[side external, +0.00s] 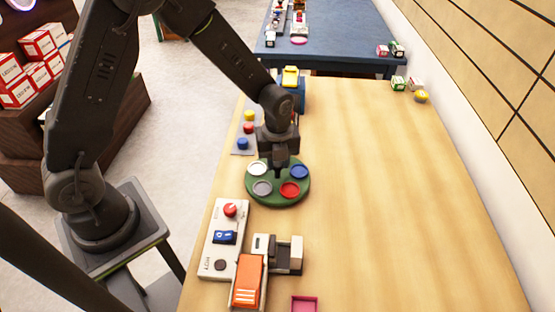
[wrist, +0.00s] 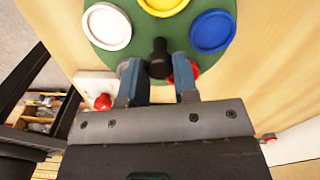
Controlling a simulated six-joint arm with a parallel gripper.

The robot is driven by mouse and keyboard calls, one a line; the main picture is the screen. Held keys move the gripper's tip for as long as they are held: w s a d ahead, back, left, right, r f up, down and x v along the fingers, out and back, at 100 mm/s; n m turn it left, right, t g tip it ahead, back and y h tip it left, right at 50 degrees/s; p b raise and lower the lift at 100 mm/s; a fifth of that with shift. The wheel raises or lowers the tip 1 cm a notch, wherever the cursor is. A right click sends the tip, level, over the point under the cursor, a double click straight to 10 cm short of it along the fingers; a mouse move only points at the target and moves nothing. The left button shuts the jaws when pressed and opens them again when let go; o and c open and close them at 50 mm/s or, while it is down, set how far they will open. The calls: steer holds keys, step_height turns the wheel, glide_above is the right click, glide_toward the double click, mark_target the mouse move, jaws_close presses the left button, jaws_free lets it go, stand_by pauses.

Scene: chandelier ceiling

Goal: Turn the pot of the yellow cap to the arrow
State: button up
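A round green disc (side external: 279,201) lies on the wooden table and carries coloured caps. The yellow cap (wrist: 163,4) shows at the top edge of the wrist view, between the white cap (wrist: 107,27) and the blue cap (wrist: 212,31). My gripper hides it in the side view. The grey cap (side external: 262,188) and red cap (side external: 290,189) are on the disc's near side. A black knob (wrist: 158,62) stands at the disc's centre. My gripper (wrist: 157,72) points down over the disc, its fingers apart on either side of the knob. I see no arrow.
A white panel (side external: 213,248) with a red button and blue switch lies nearer, beside an orange-and-white device (side external: 247,280). A grey panel (side external: 251,130) with coloured buttons and a blue-and-yellow object (side external: 292,85) are behind.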

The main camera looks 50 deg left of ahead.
mark_target(278, 164)
steer(key=o, duration=0.5)
steer(key=shift+c, duration=0.2)
step_height(278, 164, up, 14)
stand_by(0.4)
steer(key=s+a+r+n+t, duration=0.1)
steer(key=s+r+n, duration=0.3)
steer(key=s+n, duration=0.5)
steer(key=s+a+r+n+t, duration=0.1)
steer(key=s+r+n+t, duration=0.3)
steer(key=s+n, duration=0.5)
steer(key=r+n, duration=0.1)
steer(key=n, duration=0.5)
steer(key=shift+s+r+t, duration=0.3)
